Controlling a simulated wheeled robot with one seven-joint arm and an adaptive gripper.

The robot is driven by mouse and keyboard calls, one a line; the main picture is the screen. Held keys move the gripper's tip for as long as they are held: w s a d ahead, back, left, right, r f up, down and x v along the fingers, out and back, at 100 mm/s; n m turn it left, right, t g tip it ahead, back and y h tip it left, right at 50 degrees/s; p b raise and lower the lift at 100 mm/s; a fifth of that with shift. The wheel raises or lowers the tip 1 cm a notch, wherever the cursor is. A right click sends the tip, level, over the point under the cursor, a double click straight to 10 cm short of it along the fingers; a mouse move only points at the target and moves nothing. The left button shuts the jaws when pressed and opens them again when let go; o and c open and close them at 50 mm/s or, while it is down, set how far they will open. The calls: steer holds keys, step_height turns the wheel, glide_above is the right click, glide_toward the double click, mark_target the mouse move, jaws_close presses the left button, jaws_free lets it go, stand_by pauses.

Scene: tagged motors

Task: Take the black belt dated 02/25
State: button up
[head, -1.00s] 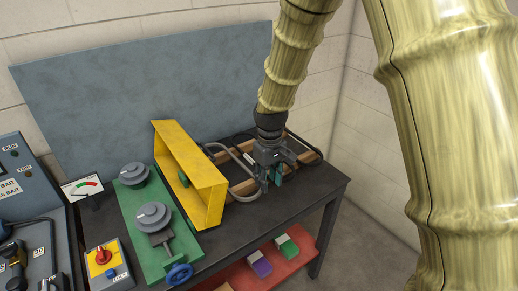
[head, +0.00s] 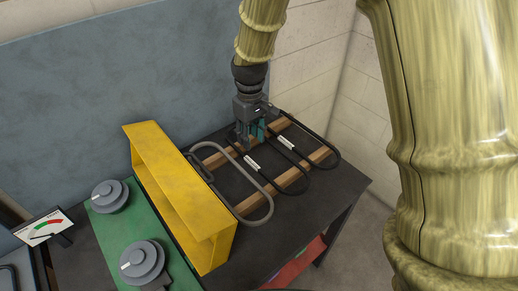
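Three looped belts lie across two wooden strips on the dark bench. The left belt (head: 264,188) is grey. The middle belt (head: 303,191) and the right belt (head: 339,160) are black. White tags show by the middle belt (head: 251,163) and toward the right belt (head: 286,142); their writing is too small to read, so I cannot tell which is dated 02/25. My gripper (head: 252,141) points down over the far part of the middle belt, fingers apart, a teal pad showing. It hides part of that belt; I cannot tell whether it touches it.
A yellow open-sided guard (head: 178,190) stands left of the belts, beside a green plate with grey pulleys (head: 143,260). A blue-grey panel (head: 120,85) rises behind. The bench's right front corner is clear.

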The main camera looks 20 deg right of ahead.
mark_target(251, 162)
steer(key=shift+s+d+f, duration=0.1)
steer(key=shift+s+f, duration=0.3)
steer(key=shift+s, duration=0.25)
steer(key=shift+s+d+f, duration=0.1)
steer(key=shift+s+f, duration=0.3)
steer(key=shift+s, duration=0.2)
steer(key=f, duration=0.1)
steer(key=w+f+p, duration=0.1)
steer(key=f, duration=0.1)
steer(key=shift+w+a+f, duration=0.25)
steer(key=shift+f, duration=0.05)
steer(key=shift+f+p, duration=0.5)
steer(key=shift+f, duration=1.25)
steer(key=shift+a+r, duration=0.1)
steer(key=c, duration=0.4)
jaws_close()
